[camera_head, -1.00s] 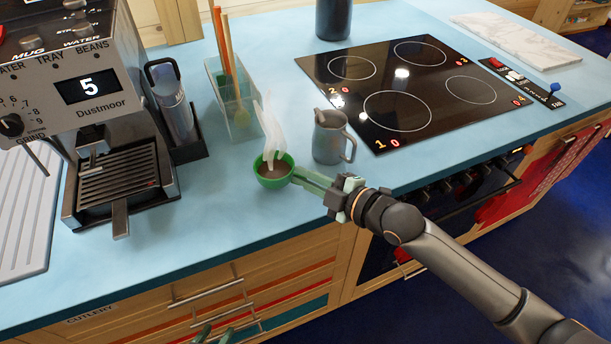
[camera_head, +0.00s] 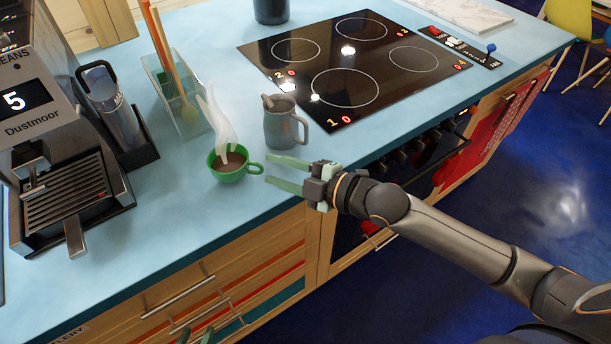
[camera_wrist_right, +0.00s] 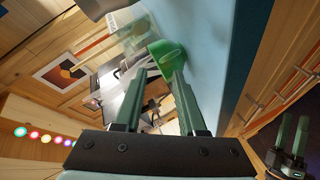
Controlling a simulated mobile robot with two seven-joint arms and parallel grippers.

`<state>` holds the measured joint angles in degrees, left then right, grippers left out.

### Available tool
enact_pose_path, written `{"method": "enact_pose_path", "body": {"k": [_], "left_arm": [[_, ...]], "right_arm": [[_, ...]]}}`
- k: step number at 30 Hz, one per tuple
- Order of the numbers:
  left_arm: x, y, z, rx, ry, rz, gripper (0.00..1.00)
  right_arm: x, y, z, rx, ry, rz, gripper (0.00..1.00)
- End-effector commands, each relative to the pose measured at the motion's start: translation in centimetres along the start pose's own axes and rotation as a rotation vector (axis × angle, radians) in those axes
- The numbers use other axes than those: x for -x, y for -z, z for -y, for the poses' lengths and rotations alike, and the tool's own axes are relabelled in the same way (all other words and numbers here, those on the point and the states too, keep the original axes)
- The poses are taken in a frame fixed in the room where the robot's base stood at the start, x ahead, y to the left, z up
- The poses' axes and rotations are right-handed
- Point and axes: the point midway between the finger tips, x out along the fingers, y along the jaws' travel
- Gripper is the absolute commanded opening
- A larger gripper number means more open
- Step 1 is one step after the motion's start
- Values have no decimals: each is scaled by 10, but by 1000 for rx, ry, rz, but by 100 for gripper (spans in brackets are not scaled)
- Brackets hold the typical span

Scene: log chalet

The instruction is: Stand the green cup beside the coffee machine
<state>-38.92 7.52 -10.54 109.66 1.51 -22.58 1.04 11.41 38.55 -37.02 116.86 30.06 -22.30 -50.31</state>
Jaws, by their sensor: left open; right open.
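The green cup (camera_head: 231,173) stands upright on the blue counter, to the right of the coffee machine (camera_head: 33,132) with a gap between them. It holds brown liquid and steams. Its handle points right, toward my right gripper (camera_head: 272,172), which is open and empty with its fingertips just off the handle. In the right wrist view the cup (camera_wrist_right: 170,50) shows beyond the fingertips (camera_wrist_right: 158,77).
A grey metal jug (camera_head: 284,125) stands close behind the cup and gripper. A clear utensil holder (camera_head: 182,105) and a dark-based canister (camera_head: 112,115) stand between machine and jug. The hob (camera_head: 350,65) lies behind right. Counter in front of the cup is clear.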

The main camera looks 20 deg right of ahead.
Motion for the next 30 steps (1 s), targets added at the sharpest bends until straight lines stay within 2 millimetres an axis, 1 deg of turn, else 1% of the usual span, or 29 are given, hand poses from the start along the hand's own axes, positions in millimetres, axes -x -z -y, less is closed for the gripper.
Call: {"method": "enact_pose_path", "body": {"k": [1, 3, 9, 12, 15, 17, 19, 20, 23, 26, 27, 29, 30], "left_arm": [[-1, 0, 0, 0, 0, 0, 50], [-1, -1, 0, 0, 0, 0, 50], [-2, -2, 0, 0, 0, 0, 50], [-2, -2, 0, 0, 0, 0, 50], [-2, -2, 0, 0, 0, 0, 50], [-2, -2, 0, 0, 0, 0, 50], [-3, -2, 0, 0, 0, -1, 50], [-3, -2, 0, 0, 0, -1, 50], [-3, -2, 0, 0, 0, -1, 50], [-2, -2, 0, 0, 0, -1, 50], [-2, -2, 0, 0, 0, -1, 50], [-2, -2, 0, 0, 0, -1, 50], [-2, -2, 0, 0, 0, -1, 50]], "right_arm": [[12, -1, 2, 3, 4, 2, 40], [26, -1, 2, 1, 5, 3, 40], [59, -1, 2, 1, 3, 3, 40], [68, -1, 1, 1, 2, 2, 40], [74, 0, 1, -1, 1, 0, 40], [75, -1, 3, -17, -1, 4, 40], [74, -6, 9, -69, -8, 19, 40], [73, -10, 15, -107, -11, 32, 40], [69, -30, 42, -292, -33, 101, 40], [72, -56, 86, -537, -62, 212, 40], [75, -67, 107, -637, -74, 264, 40], [83, -81, 140, -780, -92, 345, 40], [90, -88, 162, -868, -104, 400, 40]]}}
